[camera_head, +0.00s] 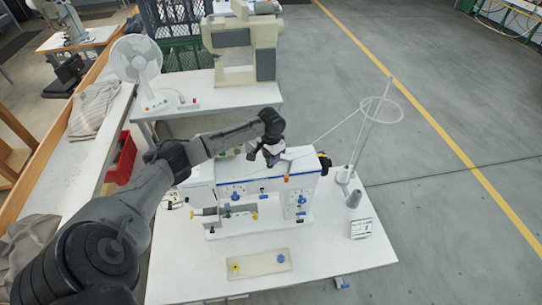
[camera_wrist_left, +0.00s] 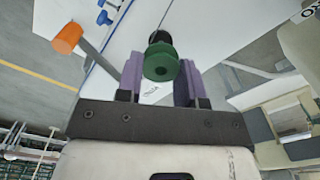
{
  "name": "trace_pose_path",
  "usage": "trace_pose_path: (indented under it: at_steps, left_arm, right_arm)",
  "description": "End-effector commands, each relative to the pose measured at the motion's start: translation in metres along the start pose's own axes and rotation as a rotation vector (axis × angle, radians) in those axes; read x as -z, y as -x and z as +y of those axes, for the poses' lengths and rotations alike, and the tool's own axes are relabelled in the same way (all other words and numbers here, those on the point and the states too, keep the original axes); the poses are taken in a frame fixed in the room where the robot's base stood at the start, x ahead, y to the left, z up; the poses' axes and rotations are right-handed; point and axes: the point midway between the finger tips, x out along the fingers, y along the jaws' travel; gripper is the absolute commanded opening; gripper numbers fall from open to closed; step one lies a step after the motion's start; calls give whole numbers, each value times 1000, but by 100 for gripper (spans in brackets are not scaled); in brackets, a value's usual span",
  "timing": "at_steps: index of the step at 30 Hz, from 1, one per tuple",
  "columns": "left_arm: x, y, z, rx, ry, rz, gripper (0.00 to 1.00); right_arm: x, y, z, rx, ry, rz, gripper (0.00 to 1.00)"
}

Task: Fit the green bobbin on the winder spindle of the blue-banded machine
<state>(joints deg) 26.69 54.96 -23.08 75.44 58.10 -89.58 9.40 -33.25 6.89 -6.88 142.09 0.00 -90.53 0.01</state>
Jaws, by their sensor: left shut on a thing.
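The white sewing machine with blue trim (camera_head: 225,192) stands on the white table. My left gripper (camera_head: 271,157) is over its top, towards the right end. In the left wrist view the green bobbin (camera_wrist_left: 161,64) sits between the purple fingers of my left gripper (camera_wrist_left: 160,82), which is shut on it. A dark round part (camera_wrist_left: 159,37) shows just beyond the bobbin; I cannot tell whether it is the bobbin's far flange or the spindle. The machine's white top lies beyond it. An orange-tipped lever (camera_wrist_left: 67,38) is to the left. My right gripper is not in view.
A thread stand (camera_head: 346,172) with a wire ring and grey cones rises at the table's right. A beige tray (camera_head: 258,263) with yellow and blue pieces lies in front. A second beige machine (camera_head: 238,50) and a fan (camera_head: 137,62) stand behind. The table's front right is clear.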

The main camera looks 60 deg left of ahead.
Motion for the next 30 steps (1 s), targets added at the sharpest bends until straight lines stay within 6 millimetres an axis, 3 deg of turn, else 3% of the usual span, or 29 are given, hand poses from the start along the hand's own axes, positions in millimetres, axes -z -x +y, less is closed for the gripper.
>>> trace_pose_path:
  at_steps: [30]
  left_arm:
    - [0,-8,0,0,0,-1,13]
  right_arm:
    - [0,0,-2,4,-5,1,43]
